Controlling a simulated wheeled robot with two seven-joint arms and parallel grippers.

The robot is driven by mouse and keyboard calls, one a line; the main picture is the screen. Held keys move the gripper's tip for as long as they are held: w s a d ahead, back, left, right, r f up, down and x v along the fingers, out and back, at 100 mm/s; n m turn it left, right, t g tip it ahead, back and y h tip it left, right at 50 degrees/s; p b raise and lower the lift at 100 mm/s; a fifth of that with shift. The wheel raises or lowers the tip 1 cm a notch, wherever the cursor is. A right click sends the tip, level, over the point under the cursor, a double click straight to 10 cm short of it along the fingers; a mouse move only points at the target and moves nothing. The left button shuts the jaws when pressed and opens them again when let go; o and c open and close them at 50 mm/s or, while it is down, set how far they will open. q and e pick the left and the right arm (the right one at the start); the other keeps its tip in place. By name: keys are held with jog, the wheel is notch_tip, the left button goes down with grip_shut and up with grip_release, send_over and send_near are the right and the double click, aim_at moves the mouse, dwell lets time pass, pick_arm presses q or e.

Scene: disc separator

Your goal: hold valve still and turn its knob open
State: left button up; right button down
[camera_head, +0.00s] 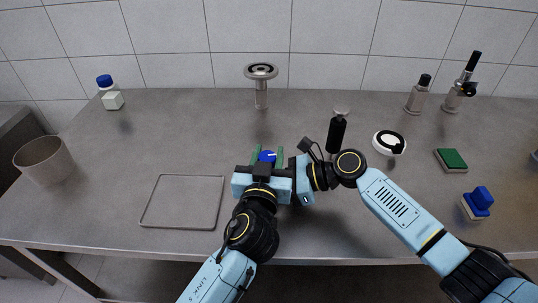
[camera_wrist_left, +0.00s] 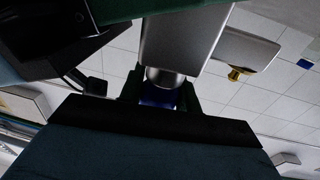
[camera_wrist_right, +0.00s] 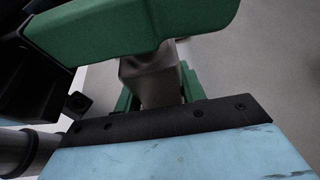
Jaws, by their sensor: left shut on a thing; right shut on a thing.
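The valve shows as a grey metal body (camera_wrist_left: 182,38) with a short neck in the left wrist view. A brass fitting (camera_wrist_left: 236,73) shows beside it. The blue knob (camera_wrist_left: 160,95) sits at the neck's end, between the green fingers of my left gripper (camera_head: 266,160), which is shut on it. In the head view the blue knob (camera_head: 267,155) shows a white mark, and the arms hide most of the valve. My right gripper (camera_wrist_right: 155,88) is shut on the grey metal valve body (camera_wrist_right: 146,76). Its fingertips are hidden in the head view.
An empty shallow tray (camera_head: 144,217) lies left of the grippers. A beige cup (camera_head: 42,160) and a blue-capped bottle (camera_head: 110,97) stand at the left. A metal stand (camera_head: 261,73) is behind. A black-handled tool (camera_head: 336,133) and white round object (camera_head: 389,142) stand right.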

pick_arm(q)
jog(key=shift+w+a+f+n+y, duration=0.1)
jog(key=shift+a+n+y, duration=0.15)
jog(key=shift+n+y, duration=0.85)
jog(key=shift+a+n+y, duration=0.25)
jog(key=shift+n+y, duration=0.35)
jog(key=shift+y, duration=1.2)
jog(key=o, duration=1)
jog(key=shift+d, duration=0.15)
jog(key=shift+h, duration=0.4)
